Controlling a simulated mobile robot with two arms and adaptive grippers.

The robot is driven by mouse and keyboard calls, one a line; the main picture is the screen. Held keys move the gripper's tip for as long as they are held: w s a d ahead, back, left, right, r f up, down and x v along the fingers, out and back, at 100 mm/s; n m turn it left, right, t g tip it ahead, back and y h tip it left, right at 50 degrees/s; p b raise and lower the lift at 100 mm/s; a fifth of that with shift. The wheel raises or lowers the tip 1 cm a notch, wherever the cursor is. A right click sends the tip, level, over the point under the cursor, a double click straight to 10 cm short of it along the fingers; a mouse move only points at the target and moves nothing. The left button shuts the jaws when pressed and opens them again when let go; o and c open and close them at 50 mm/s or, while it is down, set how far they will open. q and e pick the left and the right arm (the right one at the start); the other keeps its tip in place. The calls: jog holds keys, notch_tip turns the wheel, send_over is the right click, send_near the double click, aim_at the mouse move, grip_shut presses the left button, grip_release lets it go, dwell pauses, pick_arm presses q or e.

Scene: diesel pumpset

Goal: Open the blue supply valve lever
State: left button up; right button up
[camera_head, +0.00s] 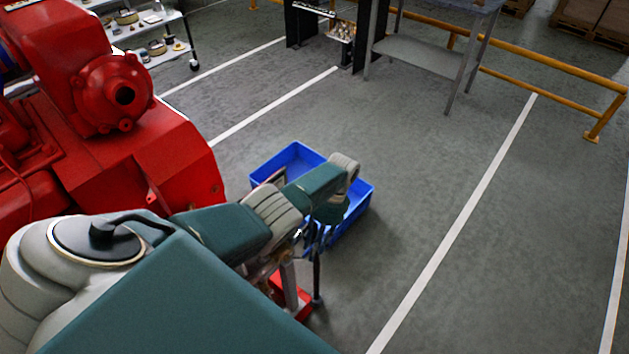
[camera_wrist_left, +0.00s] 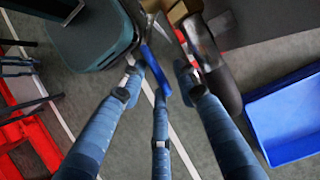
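The blue valve lever (camera_wrist_left: 153,68) shows in the left wrist view as a narrow blue bar below a brass valve body (camera_wrist_left: 178,10). My left gripper (camera_wrist_left: 160,86) has its fingers spread, with the lever's lower end between the fingertips. I cannot tell whether any finger touches it. In the head view my left gripper (camera_head: 316,238) points down in front of a blue crate, beside the red pumpset. My arm hides the valve and lever there. My right gripper is in neither view.
The red pumpset (camera_head: 150,155) stands at the left. The blue crate (camera_head: 362,208) is on the floor just behind my gripper; it also shows in the wrist view (camera_wrist_left: 285,120). A dark cylinder (camera_wrist_left: 222,85) is close by the right finger. Open floor lies to the right.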

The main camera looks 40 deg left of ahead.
pick_arm(q)
jog(key=v, duration=1.1)
jog(key=shift+w+r, duration=0.2)
jog(key=shift+r, duration=0.05)
